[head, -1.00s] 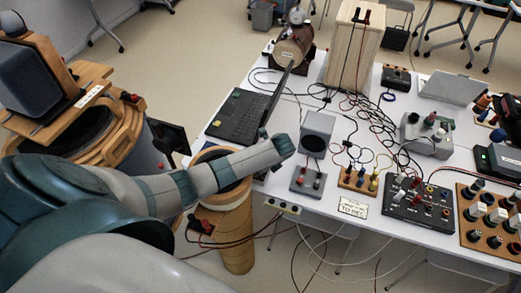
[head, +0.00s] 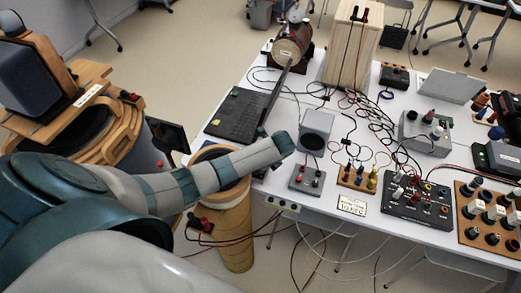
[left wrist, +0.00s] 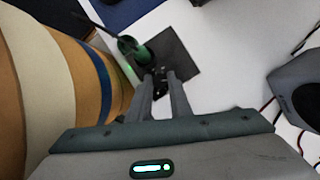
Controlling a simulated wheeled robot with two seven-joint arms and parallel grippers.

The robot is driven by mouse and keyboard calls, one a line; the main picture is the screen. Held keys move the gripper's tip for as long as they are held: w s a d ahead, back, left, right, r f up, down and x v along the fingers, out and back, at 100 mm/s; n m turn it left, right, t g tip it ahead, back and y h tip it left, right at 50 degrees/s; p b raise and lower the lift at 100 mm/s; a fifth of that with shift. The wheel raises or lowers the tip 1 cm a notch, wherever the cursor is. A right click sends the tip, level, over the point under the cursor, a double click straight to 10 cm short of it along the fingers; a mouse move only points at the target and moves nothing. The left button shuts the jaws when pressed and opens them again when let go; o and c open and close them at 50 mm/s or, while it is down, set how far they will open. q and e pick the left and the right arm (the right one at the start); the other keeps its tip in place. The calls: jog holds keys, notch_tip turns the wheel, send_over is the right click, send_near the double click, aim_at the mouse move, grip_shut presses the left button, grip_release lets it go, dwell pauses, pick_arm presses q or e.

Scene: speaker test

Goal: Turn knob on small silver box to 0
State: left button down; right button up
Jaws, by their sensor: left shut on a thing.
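My left gripper (left wrist: 164,98) is shut on a small black knob-like piece (left wrist: 159,82) in the left wrist view. That piece stands at the near edge of a small dark square box (left wrist: 182,52) on the white table. A green cylindrical part (left wrist: 130,46) stands at the box's left side. In the head view my left forearm reaches to the table's front edge, and its end hides the fingers and most of this box. A larger grey box (head: 420,143) with knobs on top stands at the right of the table. My right gripper is not in view.
A wooden barrel-like stand (head: 238,240) is close beside my left arm. A grey speaker (head: 316,128) and a small grey terminal box (head: 307,180) stand just right of the hand. Loose cables cross the middle of the table (head: 285,112).

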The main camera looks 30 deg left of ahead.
pick_arm(q)
jog(key=shift+w+n+g, duration=0.1)
jog(key=shift+n+g, duration=0.3)
jog(key=shift+n, duration=0.5)
jog(key=n+g, duration=0.1)
jog(key=n, duration=0.1)
jog(key=n+g, duration=0.1)
jog(key=n, duration=0.2)
jog(key=shift+w+p, duration=0.15)
jog(key=shift+p, duration=0.15)
jog(key=n+g+h, duration=0.1)
jog(key=n, duration=0.3)
jog(key=shift+w+a, duration=0.1)
jog(key=shift+n+g, duration=0.3)
jog(key=shift+n, duration=0.1)
jog(key=c, duration=1.6)
grip_release()
